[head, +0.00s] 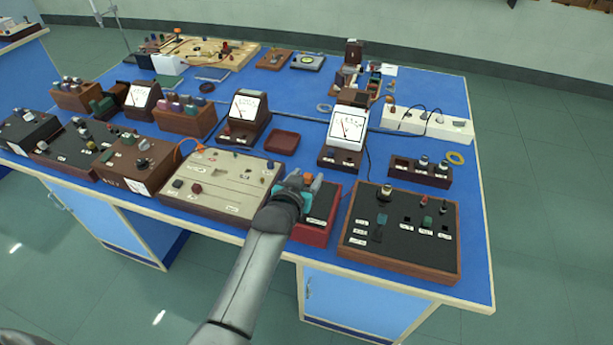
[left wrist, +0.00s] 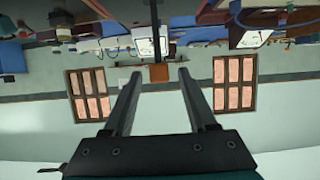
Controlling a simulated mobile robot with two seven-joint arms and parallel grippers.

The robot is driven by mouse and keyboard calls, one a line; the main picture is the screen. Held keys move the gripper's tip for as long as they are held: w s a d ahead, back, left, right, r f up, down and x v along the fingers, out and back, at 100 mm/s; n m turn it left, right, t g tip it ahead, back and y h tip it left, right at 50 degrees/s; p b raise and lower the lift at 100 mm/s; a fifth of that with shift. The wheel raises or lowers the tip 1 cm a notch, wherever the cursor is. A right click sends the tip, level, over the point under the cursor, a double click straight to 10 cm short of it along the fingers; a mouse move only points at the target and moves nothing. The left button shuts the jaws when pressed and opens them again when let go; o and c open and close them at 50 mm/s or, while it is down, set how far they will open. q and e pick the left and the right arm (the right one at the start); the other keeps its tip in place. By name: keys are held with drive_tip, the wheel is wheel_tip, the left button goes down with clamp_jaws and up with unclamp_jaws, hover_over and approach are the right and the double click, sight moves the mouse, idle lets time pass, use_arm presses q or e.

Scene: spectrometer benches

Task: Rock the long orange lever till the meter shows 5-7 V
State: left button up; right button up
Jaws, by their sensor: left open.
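My left gripper (head: 307,179) is open over a red box with a black top (head: 320,212) at the bench's front. An orange lever tip (head: 308,177) shows between its fingers; the rest of the lever is hidden. In the left wrist view, the open fingers stand on either side of an orange-brown block (left wrist: 159,73), with a gap on both sides. A white-faced meter (head: 348,126) stands upright behind the red box. Its needle leans left, but the scale is too small to read. My right gripper is out of view.
A beige panel (head: 228,178) stands left of the red box, and a wood-framed black panel (head: 405,235) right of it. More meters (head: 246,106) (head: 141,95) stand behind. A small red-brown tray (head: 282,141) lies on the blue bench. An orange cable (head: 187,146) arches at left.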

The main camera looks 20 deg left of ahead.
use_arm(q)
drive_tip(key=shift+s, duration=0.15)
drive_tip(key=p+v, duration=0.2)
drive_tip(key=v, duration=1.3)
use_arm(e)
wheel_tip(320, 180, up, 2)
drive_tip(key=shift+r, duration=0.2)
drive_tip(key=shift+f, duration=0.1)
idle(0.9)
